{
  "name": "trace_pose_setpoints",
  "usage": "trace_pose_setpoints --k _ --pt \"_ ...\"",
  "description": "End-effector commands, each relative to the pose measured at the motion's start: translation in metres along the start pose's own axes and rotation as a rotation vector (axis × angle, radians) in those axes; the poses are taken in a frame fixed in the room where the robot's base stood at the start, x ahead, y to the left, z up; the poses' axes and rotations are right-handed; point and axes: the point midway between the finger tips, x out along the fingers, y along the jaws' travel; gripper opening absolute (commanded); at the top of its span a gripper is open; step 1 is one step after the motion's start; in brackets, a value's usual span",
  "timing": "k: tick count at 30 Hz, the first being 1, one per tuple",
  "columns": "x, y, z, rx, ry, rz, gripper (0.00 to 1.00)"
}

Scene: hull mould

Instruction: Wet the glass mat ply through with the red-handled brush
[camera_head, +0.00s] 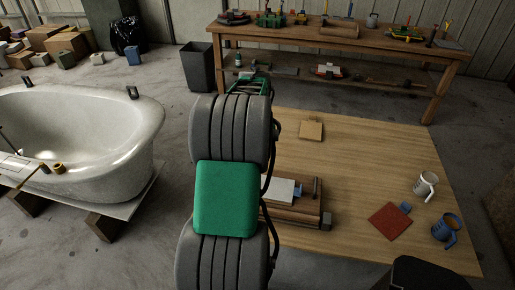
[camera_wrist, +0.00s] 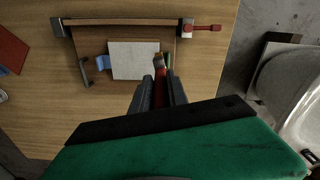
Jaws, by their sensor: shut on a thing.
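In the wrist view my gripper (camera_wrist: 160,82) is shut on the red-handled brush (camera_wrist: 160,90), whose handle runs between the two dark fingers. The brush's brownish bristle end points away from me, at the right edge of the pale glass mat ply (camera_wrist: 134,60). I cannot tell whether it touches the ply. The ply lies flat on a brown wooden mould; it looks evenly pale, and any wetness cannot be told. In the head view the ply (camera_head: 279,190) shows partly, its left side hidden by my arm. The gripper and brush are hidden there.
A blue piece (camera_wrist: 104,62) sits at the ply's left edge. A red-handled clamp (camera_wrist: 204,28) grips the mould's corner. On the wooden table (camera_head: 365,155) are a red square (camera_head: 390,221), a white mug (camera_head: 425,186) and a blue mug (camera_head: 445,230). A bathtub (camera_head: 95,125) stands left.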

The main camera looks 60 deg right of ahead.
Motion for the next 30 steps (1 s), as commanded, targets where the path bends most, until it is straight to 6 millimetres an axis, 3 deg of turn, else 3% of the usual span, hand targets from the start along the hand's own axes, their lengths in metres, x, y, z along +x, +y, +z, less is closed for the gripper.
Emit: trace_pose_setpoints --k 4,28,30 --pt "0.002 -0.005 0.023 0.001 0.002 0.0 0.0" --pt "0.0 0.129 0.054 0.004 0.001 0.0 0.0" --pt "-0.003 0.132 0.045 -0.001 -0.001 0.0 0.0"
